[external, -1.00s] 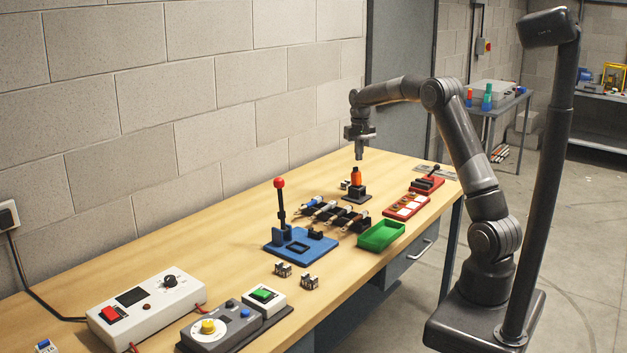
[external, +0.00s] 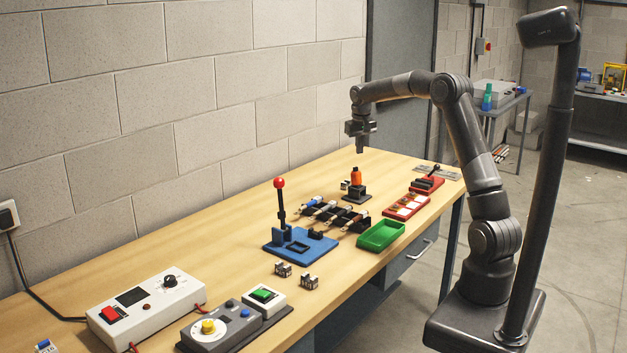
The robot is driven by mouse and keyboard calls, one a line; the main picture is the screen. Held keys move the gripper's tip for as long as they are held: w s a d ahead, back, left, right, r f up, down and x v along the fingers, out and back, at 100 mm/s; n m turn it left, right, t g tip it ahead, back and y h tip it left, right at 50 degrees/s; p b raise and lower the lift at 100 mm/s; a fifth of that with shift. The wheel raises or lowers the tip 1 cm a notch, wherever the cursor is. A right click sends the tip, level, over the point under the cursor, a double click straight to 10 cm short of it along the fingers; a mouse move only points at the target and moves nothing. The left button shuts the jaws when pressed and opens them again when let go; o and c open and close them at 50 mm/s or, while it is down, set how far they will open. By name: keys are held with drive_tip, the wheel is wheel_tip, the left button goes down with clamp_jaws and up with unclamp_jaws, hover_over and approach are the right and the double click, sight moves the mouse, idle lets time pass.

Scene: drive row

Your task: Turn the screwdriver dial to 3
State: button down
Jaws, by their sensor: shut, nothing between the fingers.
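An orange and black upright tool (external: 356,176), which looks like the screwdriver, stands in a small black holder (external: 357,196) towards the far end of the bench. Its dial and any numbers are too small to make out. My gripper (external: 361,150) is shut and empty, pointing down. In the picture it is just above the tool, with a gap between them.
A green tray (external: 380,236), a red-edged tray (external: 406,206) and a blue fixture with a red-knobbed lever (external: 300,245) share the wooden bench. Several tools lie in a black rack (external: 335,214). A white control box (external: 147,308) sits at the near left. The wall runs behind.

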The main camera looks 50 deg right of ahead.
wheel_tip(320, 180, down, 6)
drive_tip(key=shift+s+f, duration=0.2)
drive_tip(key=shift+s, duration=0.2)
drive_tip(key=shift+w, duration=0.6)
idle(1.0)
drive_tip(key=shift+w+a+f, duration=0.1)
drive_tip(key=shift+w+a, duration=0.15)
drive_tip(key=shift+a, duration=0.15)
idle(0.6)
drive_tip(key=shift+s+a, duration=0.25)
drive_tip(key=shift+a, duration=0.05)
wheel_tip(320, 180, up, 6)
hover_over(356, 172)
drive_tip(key=shift+w+a, duration=0.1)
drive_tip(key=shift+a, duration=0.2)
idle(0.3)
